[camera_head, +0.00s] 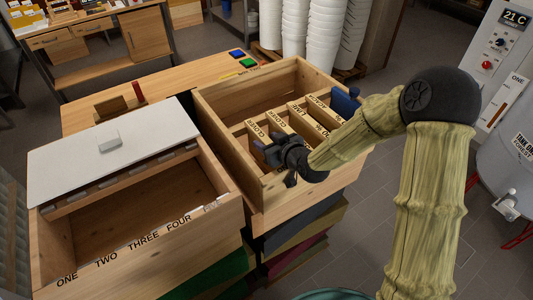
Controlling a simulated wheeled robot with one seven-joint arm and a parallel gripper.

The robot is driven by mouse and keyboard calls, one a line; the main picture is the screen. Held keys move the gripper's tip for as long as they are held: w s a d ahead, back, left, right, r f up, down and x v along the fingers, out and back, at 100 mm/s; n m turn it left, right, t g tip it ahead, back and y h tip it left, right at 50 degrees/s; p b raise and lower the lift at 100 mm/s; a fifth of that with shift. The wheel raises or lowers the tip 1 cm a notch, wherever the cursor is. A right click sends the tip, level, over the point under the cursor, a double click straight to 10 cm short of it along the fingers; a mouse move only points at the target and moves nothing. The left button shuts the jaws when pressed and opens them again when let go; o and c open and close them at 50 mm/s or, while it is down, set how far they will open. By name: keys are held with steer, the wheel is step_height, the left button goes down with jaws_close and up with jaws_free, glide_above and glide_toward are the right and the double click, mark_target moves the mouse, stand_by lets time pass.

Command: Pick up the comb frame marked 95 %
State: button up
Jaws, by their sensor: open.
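Several comb frames with wooden top bars hang side by side in an open wooden box (222,112). Their tops carry dark lettering, some of which looks like "CLOVER", as on the comb frame at the left (250,131). The percent marks are too small or too hidden to read, so I cannot tell which frame is marked 95 %. My gripper (270,157) is open at the box's near left part, over or beside the near ends of the leftmost frames. It hides part of them, and I cannot tell whether it touches one. No frame shows between its fingers.
A second wooden box (135,240), labelled ONE to FOUR and more, stands at left with a white lid (110,150) partly over it. A blue object (345,101) sits at the frame box's right wall. White buckets (300,30) and a steel tank (500,150) stand beyond.

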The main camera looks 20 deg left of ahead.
jaws_close()
steer(key=shift+r, duration=0.1)
stand_by(1.2)
